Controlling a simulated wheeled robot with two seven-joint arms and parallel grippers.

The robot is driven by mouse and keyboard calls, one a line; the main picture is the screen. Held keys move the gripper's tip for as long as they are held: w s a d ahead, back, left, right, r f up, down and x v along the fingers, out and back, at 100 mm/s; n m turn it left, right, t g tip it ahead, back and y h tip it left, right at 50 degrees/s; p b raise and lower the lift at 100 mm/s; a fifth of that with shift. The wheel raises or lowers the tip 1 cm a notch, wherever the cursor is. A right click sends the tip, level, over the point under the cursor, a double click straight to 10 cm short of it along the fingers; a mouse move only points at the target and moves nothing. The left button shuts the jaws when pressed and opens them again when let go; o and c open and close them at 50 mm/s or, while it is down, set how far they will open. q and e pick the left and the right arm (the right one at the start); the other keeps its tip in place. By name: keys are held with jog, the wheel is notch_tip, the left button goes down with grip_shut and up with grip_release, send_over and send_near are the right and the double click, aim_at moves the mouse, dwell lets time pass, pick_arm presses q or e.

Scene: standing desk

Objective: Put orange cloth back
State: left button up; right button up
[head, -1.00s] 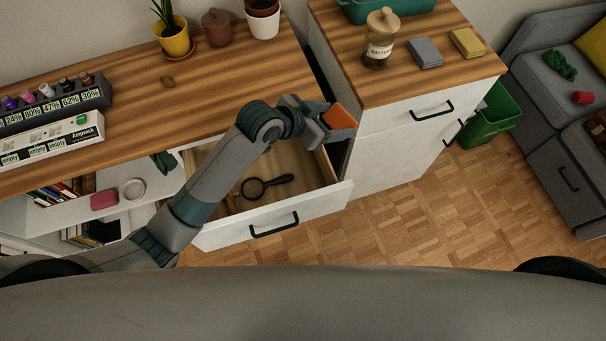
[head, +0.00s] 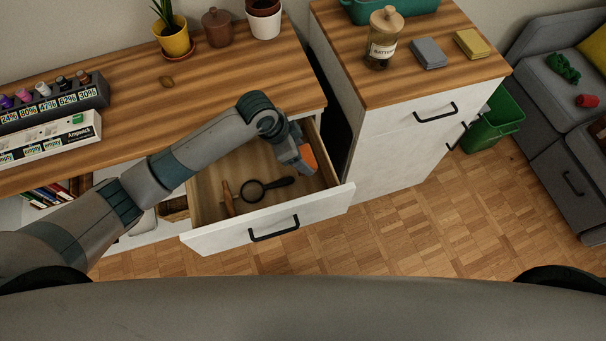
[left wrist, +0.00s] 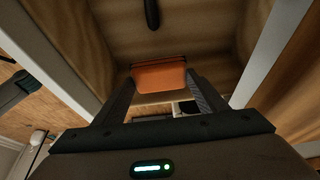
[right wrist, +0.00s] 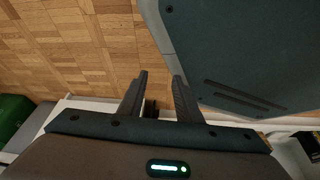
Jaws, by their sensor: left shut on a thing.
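The orange cloth (head: 309,158) is a folded orange piece in my left gripper (head: 302,162), at the right end of the open drawer (head: 200,206). In the left wrist view, the cloth (left wrist: 160,78) sits between the fingertips of my left gripper (left wrist: 157,85), which is shut on it, over the wooden drawer floor. I cannot tell whether the cloth touches the floor. My right gripper (right wrist: 158,80) shows only in its own wrist view, with its fingers apart and nothing between them.
A magnifying glass (head: 253,190) and a brown-handled tool (head: 228,197) lie in the drawer. The desk top (head: 200,95) is above and behind it. A white cabinet (head: 400,144) stands to the right, with a jar (head: 382,48), a grey cloth (head: 428,53) and a yellow cloth (head: 470,43).

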pick_arm(q)
jog(key=shift+f+p, duration=0.3)
jog(key=shift+f, duration=2.45)
pick_arm(e)
jog(key=shift+s+d+f, duration=0.1)
jog(key=shift+s+d, duration=0.1)
jog(key=shift+s, duration=0.3)
jog(key=shift+s+d+f, duration=0.1)
jog(key=shift+s+d, duration=0.05)
jog(key=shift+s, duration=0.3)
pick_arm(q)
jog(key=shift+f, duration=2.1)
pick_arm(e)
jog(key=shift+s+d+f+g, duration=0.1)
jog(key=shift+s+d+g, duration=0.3)
jog(key=shift+s, duration=0.15)
jog(key=shift+a, duration=0.1)
pick_arm(q)
jog(key=o, duration=0.9)
jog(key=shift+o, duration=0.2)
pick_arm(e)
jog(key=shift+w, duration=0.15)
